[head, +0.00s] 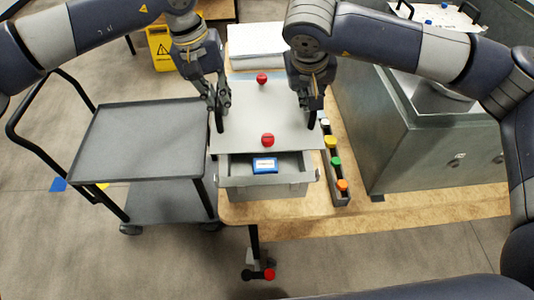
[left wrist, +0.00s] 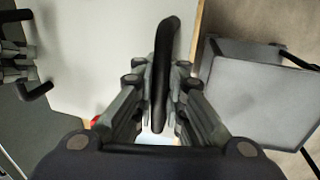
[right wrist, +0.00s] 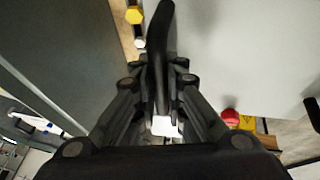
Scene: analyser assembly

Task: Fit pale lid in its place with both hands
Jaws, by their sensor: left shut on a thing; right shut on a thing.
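The pale lid (head: 268,115) is a flat light-grey plate with a black handle at each side and two red knobs, one near (head: 267,140) and one far (head: 262,78). I cannot tell whether the lid touches the box. My left gripper (head: 220,104) is shut on the lid's left handle (left wrist: 163,70). My right gripper (head: 311,100) is shut on the lid's right handle (right wrist: 160,60). The lid's surface also shows in the left wrist view (left wrist: 100,50) and right wrist view (right wrist: 240,50).
A wooden table (head: 390,225) carries the box. A narrow rack (head: 342,198) with several coloured caps stands close to the right. A blue-labelled part (head: 265,165) shows in the box.

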